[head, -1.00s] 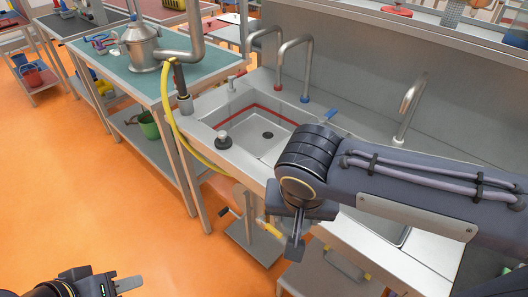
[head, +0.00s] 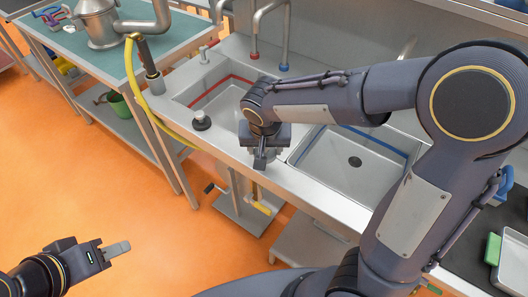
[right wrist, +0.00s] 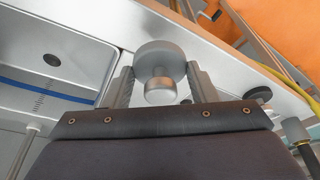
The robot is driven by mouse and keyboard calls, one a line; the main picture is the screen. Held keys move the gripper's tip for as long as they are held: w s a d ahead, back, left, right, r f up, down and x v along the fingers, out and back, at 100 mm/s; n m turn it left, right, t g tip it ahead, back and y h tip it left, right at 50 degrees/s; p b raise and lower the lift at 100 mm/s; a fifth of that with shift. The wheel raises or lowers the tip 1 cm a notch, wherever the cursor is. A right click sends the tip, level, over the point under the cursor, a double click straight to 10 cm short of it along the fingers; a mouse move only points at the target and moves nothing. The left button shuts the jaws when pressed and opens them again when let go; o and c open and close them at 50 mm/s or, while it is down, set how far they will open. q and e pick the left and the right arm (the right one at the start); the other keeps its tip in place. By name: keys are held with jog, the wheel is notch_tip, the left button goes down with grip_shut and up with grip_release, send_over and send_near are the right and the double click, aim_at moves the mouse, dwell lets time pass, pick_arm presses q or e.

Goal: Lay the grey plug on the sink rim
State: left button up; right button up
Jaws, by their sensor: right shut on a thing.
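The grey plug (right wrist: 150,52), a round disc with a knob, is between the two fingers of my right gripper (right wrist: 163,88) in the right wrist view. The gripper is shut on it. In the head view my right gripper (head: 260,160) is at the front rim of the double sink (head: 280,172), near the strip between the two basins. The plug is not clearly visible there. Whether it touches the rim, I cannot tell. My left gripper (head: 117,250) is low at the left over the floor, empty, and its opening is unclear.
A black plug (head: 201,121) with a pale knob stands on the rim at the left basin. The left basin has a red stripe, the right basin (head: 345,165) a blue one. A yellow hose (head: 133,75) hangs left of the sink. Taps stand behind.

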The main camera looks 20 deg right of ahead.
jog(key=shift+w+d+f, duration=0.1)
jog(key=shift+w+f, duration=0.4)
jog(key=shift+f, duration=0.1)
jog(key=shift+s+x, duration=0.15)
jog(key=shift+x, duration=0.65)
jog(key=shift+s+x, duration=0.15)
jog(key=shift+x, duration=0.65)
jog(key=shift+f, duration=0.2)
jog(key=shift+f, duration=0.15)
jog(key=o, duration=1)
